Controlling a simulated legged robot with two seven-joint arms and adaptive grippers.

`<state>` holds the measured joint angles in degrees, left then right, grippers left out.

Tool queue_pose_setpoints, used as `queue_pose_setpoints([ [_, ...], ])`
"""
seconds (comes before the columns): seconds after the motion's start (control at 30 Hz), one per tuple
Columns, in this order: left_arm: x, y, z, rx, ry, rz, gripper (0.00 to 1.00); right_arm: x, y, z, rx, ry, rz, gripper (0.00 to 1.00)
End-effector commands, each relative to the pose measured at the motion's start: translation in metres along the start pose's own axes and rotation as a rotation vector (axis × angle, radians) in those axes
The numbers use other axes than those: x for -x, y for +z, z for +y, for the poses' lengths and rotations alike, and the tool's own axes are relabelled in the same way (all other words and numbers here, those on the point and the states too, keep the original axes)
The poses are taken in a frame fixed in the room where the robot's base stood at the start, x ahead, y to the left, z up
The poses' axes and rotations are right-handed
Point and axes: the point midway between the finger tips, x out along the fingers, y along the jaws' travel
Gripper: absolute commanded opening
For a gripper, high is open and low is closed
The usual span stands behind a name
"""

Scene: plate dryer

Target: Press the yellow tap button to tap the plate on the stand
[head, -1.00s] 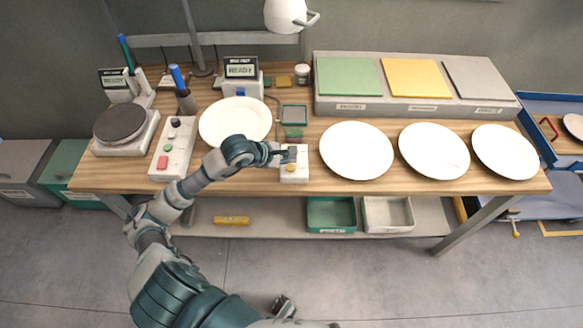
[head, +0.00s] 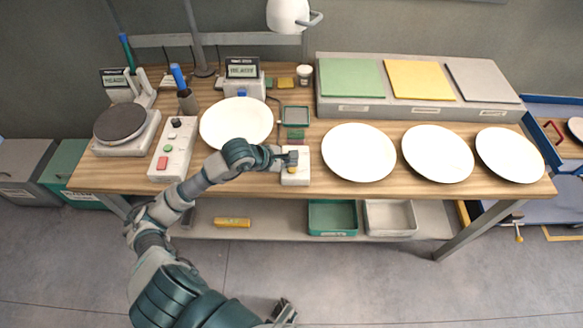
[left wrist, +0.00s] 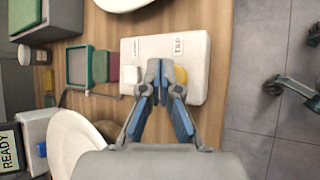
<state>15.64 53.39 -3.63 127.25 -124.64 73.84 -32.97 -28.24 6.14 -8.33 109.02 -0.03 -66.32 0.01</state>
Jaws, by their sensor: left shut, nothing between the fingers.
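A white box (head: 297,178) labelled TAP sits near the table's front edge. In the left wrist view the box (left wrist: 197,50) carries a round yellow button (left wrist: 181,75), partly hidden by my fingers. My left gripper (head: 291,158) is shut and empty over the box. In the left wrist view its fingertips (left wrist: 160,68) lie just beside the button; I cannot tell whether they touch it. A white plate (head: 236,121) stands left of the box, and its edge shows in the left wrist view (left wrist: 72,143). What I take for my right gripper (head: 285,312) is at the bottom.
A control box (head: 173,148) with a red button and a hotplate (head: 122,122) stand at left. Three white plates (head: 358,152) lie to the right. A small green-framed tray (head: 296,115) sits behind the tap box. A display unit (head: 243,78) stands behind the plate.

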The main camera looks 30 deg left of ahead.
Motion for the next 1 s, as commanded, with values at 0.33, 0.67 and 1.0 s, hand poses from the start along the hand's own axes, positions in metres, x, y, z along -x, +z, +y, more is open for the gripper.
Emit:
queue_pose_setpoints([
  [0.33,0.0,0.0,0.0,0.0,0.0,0.0,0.0,-0.0001,-0.0003,-0.0004,0.0,-0.001,0.001,0.4],
  [0.67,-0.0001,0.0,0.0,0.0,0.0,0.0,0.0,-0.0002,-0.0002,-0.0003,0.0,-0.001,0.001,0.4],
  [1.0,-0.0045,-0.0033,-0.0039,0.0,0.0,0.001,0.0,-0.0093,0.0054,0.0004,0.0,-0.001,-0.008,0.4],
])
